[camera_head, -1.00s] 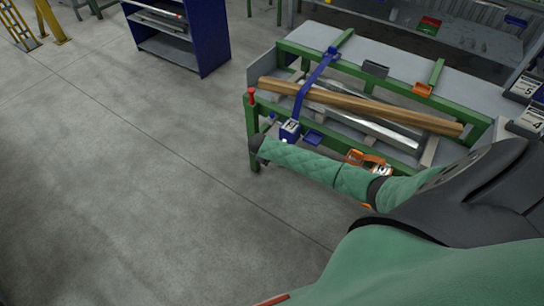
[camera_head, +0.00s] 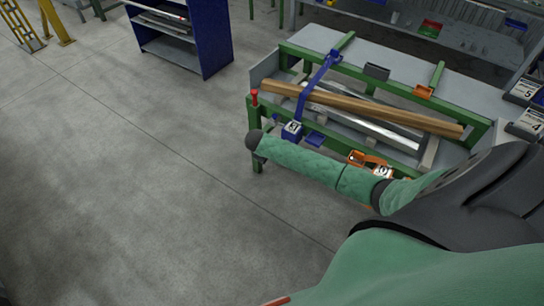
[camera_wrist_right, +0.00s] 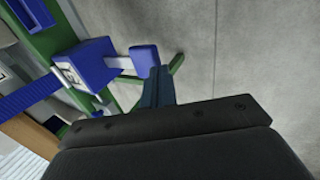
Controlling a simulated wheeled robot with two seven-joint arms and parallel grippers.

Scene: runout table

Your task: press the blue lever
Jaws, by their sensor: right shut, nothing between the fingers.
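In the right wrist view a blue lever end (camera_wrist_right: 145,60) sticks out on a pale rod from a blue ratchet housing (camera_wrist_right: 85,63). The housing also shows in the head view (camera_head: 292,131), on the table's front edge, with a blue strap (camera_head: 312,88) running up from it. My right gripper (camera_wrist_right: 157,85) is shut and empty, its fingers right beside the lever end. I cannot tell whether they touch it. In the head view my right arm crosses in front of the table and hides the lever end. My left gripper is not in view.
The green-framed table (camera_head: 265,125) carries a wooden beam (camera_head: 370,108) and metal bars under the strap. A red knob (camera_head: 254,97) stands at its left corner. An orange ratchet (camera_head: 368,160) sits farther right on the front edge.

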